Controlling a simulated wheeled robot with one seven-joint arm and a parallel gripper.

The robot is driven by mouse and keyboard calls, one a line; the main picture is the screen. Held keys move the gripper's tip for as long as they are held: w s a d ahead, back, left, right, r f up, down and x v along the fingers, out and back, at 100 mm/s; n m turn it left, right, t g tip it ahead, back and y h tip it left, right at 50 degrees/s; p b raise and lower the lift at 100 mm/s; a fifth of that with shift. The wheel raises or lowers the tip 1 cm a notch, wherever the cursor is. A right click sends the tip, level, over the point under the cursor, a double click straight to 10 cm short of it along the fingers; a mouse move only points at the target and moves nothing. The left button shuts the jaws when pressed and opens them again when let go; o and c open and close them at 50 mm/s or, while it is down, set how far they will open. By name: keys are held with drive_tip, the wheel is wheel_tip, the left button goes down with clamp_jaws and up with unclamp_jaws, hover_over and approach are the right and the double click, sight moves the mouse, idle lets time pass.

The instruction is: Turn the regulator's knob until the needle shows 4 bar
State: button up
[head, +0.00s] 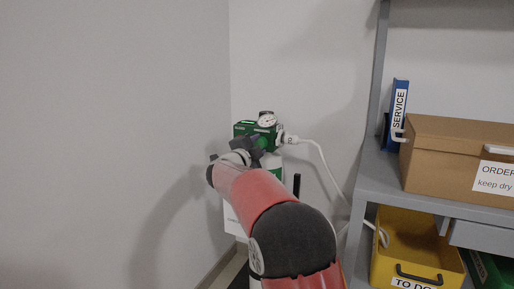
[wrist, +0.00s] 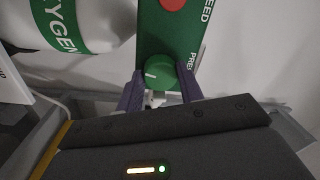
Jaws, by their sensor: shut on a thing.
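The green regulator (head: 243,128) sits by the wall, with a round white gauge (head: 267,121) on top. The gauge's needle is too small to read in the head view, and the gauge is out of the wrist view. In the wrist view the regulator's green panel (wrist: 160,38) carries a round green knob (wrist: 159,73) with a short white mark on its left part. My gripper (wrist: 159,88) is shut on the knob, one dark finger on each side. In the head view my gripper and arm hide most of the knob.
A white oxygen cylinder (wrist: 88,12) with a green band stands beside the regulator. A white hose (head: 322,158) runs right towards the grey shelf (head: 376,184). The shelf holds a cardboard box (head: 440,150) and a blue binder (head: 398,120). A yellow bin (head: 410,250) sits below.

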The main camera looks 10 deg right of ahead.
drive_tip(key=o, duration=1)
drive_tip(key=v, duration=0.7)
drive_tip(key=shift+s+a+b, duration=0.3)
drive_tip(key=shift+f, duration=0.1)
